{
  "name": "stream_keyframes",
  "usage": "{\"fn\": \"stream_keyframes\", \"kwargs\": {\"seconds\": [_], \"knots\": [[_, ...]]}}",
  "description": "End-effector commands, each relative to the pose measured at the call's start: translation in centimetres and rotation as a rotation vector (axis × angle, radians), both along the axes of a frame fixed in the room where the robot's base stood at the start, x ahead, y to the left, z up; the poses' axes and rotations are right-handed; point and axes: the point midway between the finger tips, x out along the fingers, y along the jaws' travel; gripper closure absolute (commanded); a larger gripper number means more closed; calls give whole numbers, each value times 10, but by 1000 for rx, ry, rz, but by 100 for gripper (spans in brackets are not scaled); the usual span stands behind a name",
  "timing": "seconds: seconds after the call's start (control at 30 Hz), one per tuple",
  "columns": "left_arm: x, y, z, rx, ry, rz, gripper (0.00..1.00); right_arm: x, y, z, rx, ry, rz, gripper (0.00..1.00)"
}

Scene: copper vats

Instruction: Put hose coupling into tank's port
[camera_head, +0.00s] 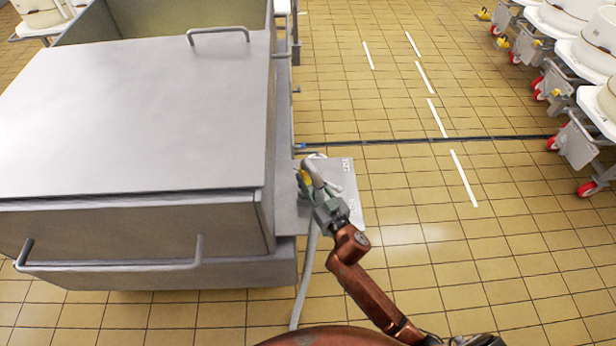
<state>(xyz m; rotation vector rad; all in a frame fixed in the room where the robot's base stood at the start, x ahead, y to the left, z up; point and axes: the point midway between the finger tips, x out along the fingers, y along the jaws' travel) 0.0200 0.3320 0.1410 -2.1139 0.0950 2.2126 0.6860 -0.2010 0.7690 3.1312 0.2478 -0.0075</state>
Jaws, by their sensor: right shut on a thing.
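A large grey metal tank (140,110) with a flat lid fills the left half of the head view. A grey plate (345,195) juts out from its right side, low down. My right arm comes in from the bottom right, and my right gripper (318,192) is over this plate, close to the tank's side. It is shut on the hose coupling (311,167), whose light grey body shows just past the fingers. A grey hose (305,280) hangs down from there to the floor. The port is hidden or too small to make out. My left gripper is not in view.
Handles (110,266) stick out from the tank's front and lid. White containers on wheeled carts (575,140) stand along the right edge. The tiled floor (420,230) between them is clear, with white dashes and a dark drain line.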

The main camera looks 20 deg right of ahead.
Motion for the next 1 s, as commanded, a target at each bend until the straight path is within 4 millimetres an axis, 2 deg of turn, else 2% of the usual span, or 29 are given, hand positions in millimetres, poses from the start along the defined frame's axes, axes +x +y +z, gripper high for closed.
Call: {"fn": "stream_keyframes", "kwargs": {"seconds": [1.0], "knots": [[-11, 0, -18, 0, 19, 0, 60, 0, 0, -26, 2, -4, 1, 100]]}}
